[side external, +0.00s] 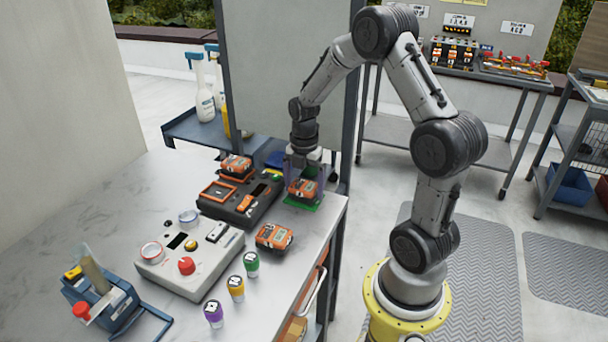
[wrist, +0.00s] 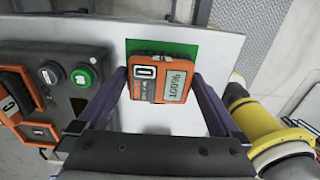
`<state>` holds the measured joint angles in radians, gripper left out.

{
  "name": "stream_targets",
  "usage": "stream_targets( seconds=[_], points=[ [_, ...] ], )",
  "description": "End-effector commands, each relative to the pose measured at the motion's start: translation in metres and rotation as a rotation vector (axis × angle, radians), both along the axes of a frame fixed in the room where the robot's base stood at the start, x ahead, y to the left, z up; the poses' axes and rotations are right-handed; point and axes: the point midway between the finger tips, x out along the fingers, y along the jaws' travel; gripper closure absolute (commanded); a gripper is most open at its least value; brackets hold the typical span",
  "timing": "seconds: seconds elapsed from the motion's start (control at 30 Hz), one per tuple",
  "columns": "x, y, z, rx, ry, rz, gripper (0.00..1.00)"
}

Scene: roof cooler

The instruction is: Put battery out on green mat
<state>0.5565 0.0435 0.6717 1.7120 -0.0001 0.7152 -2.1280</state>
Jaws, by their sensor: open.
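An orange and grey battery (side external: 303,186) sits on the green mat (side external: 298,204) at the table's back right corner. In the wrist view this battery (wrist: 163,80) has the number 0 and a display that seems to read 100%, and it overlaps the edge of the mat (wrist: 187,47). My gripper (side external: 304,178) is open and points down over it. In the wrist view my gripper's fingers (wrist: 161,74) stand on either side of the battery, with a gap at least on the right. The battery's underside is hidden.
A dark charger (side external: 240,205) left of the mat holds another battery (side external: 236,167) beside an empty-looking orange bay. A third battery (side external: 275,237) lies in front. A grey control box (side external: 190,260), several capped cylinders (side external: 236,288) and a blue stand (side external: 100,300) are nearer the camera.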

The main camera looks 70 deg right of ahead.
Motion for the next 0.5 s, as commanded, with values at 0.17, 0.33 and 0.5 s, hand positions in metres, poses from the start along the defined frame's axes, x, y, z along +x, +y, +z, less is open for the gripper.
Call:
stream_targets(
  seconds=[0.17, 0.33, 0.5],
  points=[
    [0.001, -0.001, 0.026, -0.004, -0.006, 0.0, 0.0],
    [0.002, -0.001, 0.063, -0.004, -0.007, 0.0, 0.0],
    [0.001, -0.001, 0.094, -0.003, -0.004, 0.0, 0.0]
  ],
)
